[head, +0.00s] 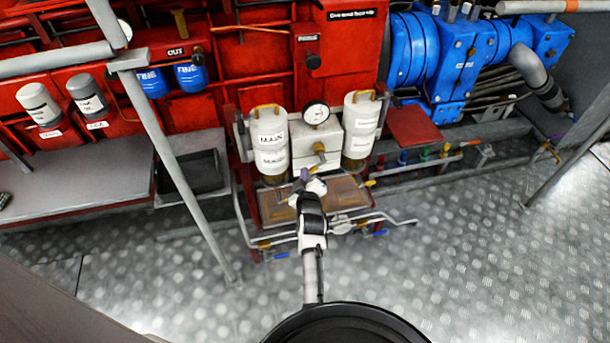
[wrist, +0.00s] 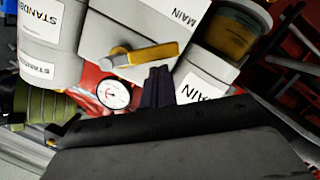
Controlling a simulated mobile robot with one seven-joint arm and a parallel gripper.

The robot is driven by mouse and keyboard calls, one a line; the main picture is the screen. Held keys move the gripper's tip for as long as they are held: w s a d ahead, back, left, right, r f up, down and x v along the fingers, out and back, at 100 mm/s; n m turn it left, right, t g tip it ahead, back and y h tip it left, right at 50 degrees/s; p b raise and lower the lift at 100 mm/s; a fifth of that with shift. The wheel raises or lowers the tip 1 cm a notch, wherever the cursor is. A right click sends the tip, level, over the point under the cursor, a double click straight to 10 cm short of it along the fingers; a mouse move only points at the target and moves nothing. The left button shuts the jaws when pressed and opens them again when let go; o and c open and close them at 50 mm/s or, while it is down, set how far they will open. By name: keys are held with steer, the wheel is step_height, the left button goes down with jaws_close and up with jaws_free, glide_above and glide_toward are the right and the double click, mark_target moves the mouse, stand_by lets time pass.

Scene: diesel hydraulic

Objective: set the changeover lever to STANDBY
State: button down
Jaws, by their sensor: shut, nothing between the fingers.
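The changeover lever is a brass handle (wrist: 152,55) on the front of a pale block (wrist: 115,30) between two canisters. In the wrist view it points right, toward the MAIN canister (wrist: 205,75) and away from the STANDBY canister (wrist: 45,45). It also shows small in the head view (head: 319,155). My gripper (wrist: 158,72) is shut and empty, its dark fingertips just below the handle's outer half in the wrist view. I cannot tell whether they touch it. In the head view my gripper (head: 304,175) is in front of the block, low and left of the lever.
A round gauge (head: 316,114) sits on top between the MAIN canister (head: 270,140) and the right-hand canister (head: 360,125). A drip tray (head: 345,192) and pipes with blue-handled valves (head: 378,234) lie below. A slanted grey rail (head: 180,170) stands to the left. The patterned floor is open at right.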

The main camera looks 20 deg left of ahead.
steer(key=shift+f+n+b, duration=0.2)
steer(key=shift+n+b, duration=0.1)
steer(key=shift+b, duration=0.05)
steer(key=shift+d+f+b, duration=0.1)
steer(key=shift+f+b, duration=0.15)
steer(key=shift+b, duration=0.15)
steer(key=w+d+f+n+t+y+b, duration=0.1)
steer(key=d+n+b, duration=0.3)
steer(key=n, duration=0.5)
steer(key=w+d+f+n+t+y+b, duration=0.1)
steer(key=w+d+f+n+t+b, duration=0.1)
steer(key=n+b, duration=0.4)
steer(key=shift+w+d+f+n+t+b, duration=0.4)
steer(key=shift+w+d+n, duration=0.7)
steer(key=shift+n, duration=1.1)
steer(key=shift+w+a+r, duration=0.1)
steer(key=shift+a+r, duration=0.05)
